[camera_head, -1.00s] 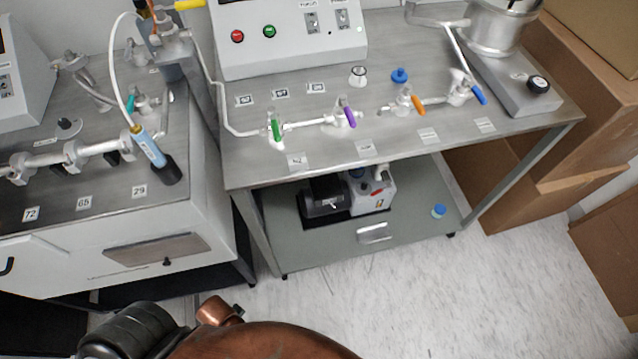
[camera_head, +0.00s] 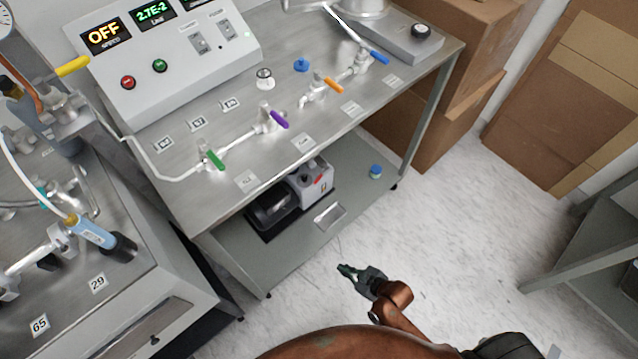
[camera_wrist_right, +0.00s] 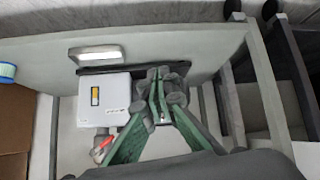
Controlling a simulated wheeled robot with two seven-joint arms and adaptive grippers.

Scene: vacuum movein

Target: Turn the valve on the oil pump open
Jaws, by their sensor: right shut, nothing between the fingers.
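The oil pump (camera_head: 312,183), a pale box with a black motor (camera_head: 272,208), stands on the lower shelf under the steel table. It also shows in the right wrist view as a white box (camera_wrist_right: 104,98) with a yellow-and-black strip. A small red part (camera_wrist_right: 103,148) shows beside the box there; I cannot tell whether it is the valve handle or how it is turned. My right gripper (camera_head: 345,269) is shut and empty, over the floor in front of the shelf. Its green fingers (camera_wrist_right: 158,88) hide part of the pump area. My left gripper is out of view.
Green, purple, orange and blue valve handles (camera_head: 214,159) line the table top (camera_head: 190,180). A control box (camera_head: 165,55) reads OFF. Cardboard boxes (camera_head: 540,110) stand behind on the right. Another metal rack (camera_head: 560,280) is at far right. The floor (camera_head: 440,230) between is clear.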

